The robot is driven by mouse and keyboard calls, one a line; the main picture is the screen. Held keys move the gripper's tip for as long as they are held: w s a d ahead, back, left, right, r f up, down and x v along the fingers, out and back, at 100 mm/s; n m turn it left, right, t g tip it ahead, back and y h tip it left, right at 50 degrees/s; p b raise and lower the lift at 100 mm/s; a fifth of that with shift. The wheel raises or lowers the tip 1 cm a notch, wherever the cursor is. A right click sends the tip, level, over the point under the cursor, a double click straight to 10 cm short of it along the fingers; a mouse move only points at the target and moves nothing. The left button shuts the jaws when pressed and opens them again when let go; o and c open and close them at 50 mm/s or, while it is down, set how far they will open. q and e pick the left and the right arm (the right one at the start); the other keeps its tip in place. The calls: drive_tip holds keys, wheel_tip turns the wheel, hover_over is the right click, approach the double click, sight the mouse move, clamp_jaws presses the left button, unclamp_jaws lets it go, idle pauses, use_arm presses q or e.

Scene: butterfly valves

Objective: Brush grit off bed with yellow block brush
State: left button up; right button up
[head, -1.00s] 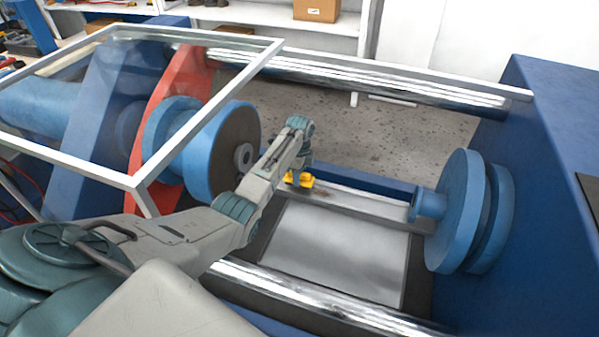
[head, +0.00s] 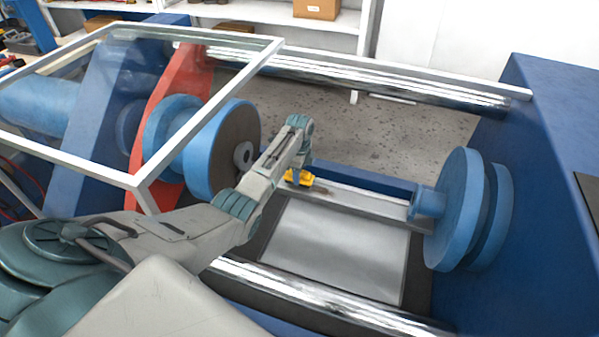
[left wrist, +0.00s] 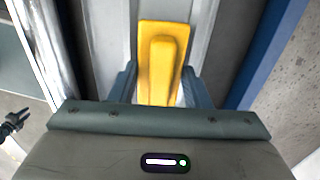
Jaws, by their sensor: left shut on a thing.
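The yellow block brush (head: 299,178) is at the far edge of the machine's bed, by the grey rail (head: 365,208). My left gripper (head: 301,172) is shut on it from above. In the left wrist view the yellow brush (left wrist: 163,60) sits between the two fingers of the left gripper (left wrist: 162,88), with its raised handle toward the camera. A small brownish patch, perhaps grit (head: 326,190), shows on the rail just right of the brush. The brush's underside is hidden. My right gripper is not in view.
A flat grey plate (head: 335,250) lies in front of the rail. Blue flanges stand at left (head: 222,150) and right (head: 458,210). Shiny bars run behind (head: 370,80) and in front (head: 310,295). A clear framed guard (head: 140,180) overhangs the left side.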

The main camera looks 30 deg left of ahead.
sight(308, 173)
use_arm(q)
drive_tip(key=shift+f, duration=0.2)
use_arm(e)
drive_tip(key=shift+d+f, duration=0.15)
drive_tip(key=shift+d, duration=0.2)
use_arm(q)
drive_tip(key=shift+f+b, duration=0.55)
drive_tip(key=shift+f, duration=0.05)
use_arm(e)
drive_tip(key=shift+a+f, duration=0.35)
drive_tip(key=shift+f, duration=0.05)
